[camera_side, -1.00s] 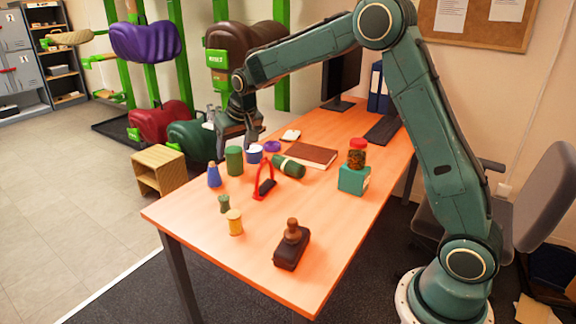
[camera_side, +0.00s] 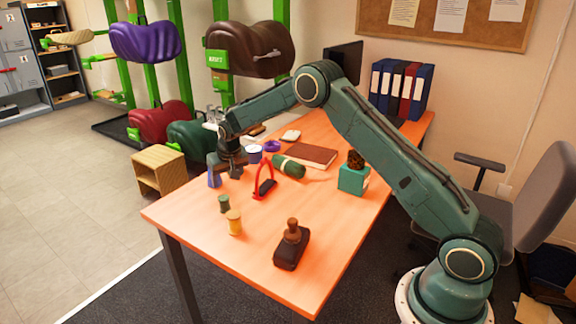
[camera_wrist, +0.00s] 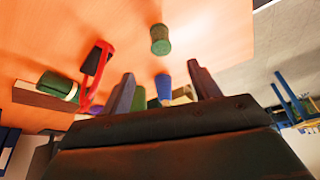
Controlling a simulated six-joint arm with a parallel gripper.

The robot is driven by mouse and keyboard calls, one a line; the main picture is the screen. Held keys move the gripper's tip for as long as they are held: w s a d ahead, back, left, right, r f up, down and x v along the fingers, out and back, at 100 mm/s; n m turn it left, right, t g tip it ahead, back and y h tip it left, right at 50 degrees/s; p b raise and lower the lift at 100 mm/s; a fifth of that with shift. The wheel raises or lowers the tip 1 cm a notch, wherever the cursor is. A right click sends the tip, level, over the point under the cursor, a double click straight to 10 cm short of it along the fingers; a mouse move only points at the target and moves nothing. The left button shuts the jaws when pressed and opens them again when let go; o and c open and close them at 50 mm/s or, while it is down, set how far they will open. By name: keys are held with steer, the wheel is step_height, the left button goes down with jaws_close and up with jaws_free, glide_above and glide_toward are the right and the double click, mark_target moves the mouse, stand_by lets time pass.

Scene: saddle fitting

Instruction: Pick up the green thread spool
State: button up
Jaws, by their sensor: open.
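In the wrist view the green spool (camera_wrist: 160,40) is beyond the fingertips, near the top middle. My gripper (camera_side: 225,175) is low over the table, behind the green spool and apart from it. In the wrist view my gripper's (camera_wrist: 162,85) two fingers are spread with a gap between them. A blue cone (camera_side: 214,178) is beside the gripper, partly covered by it. The blue cone (camera_wrist: 163,86) shows between the fingers in the wrist view.
A red-handled tool (camera_side: 264,187) stands right of my gripper. A green roll (camera_side: 288,167), a brown book (camera_side: 311,155) and a teal box (camera_side: 354,179) lie further right. A dark stamp-like block (camera_side: 291,247) is at the front. The table front left is clear.

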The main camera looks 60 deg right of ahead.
mark_target(224, 198)
steer(key=shift+x, duration=4.25)
steer(key=shift+f, duration=0.1)
steer(key=shift+x, duration=2.5)
steer(key=shift+a, duration=0.1)
steer(key=c, duration=1)
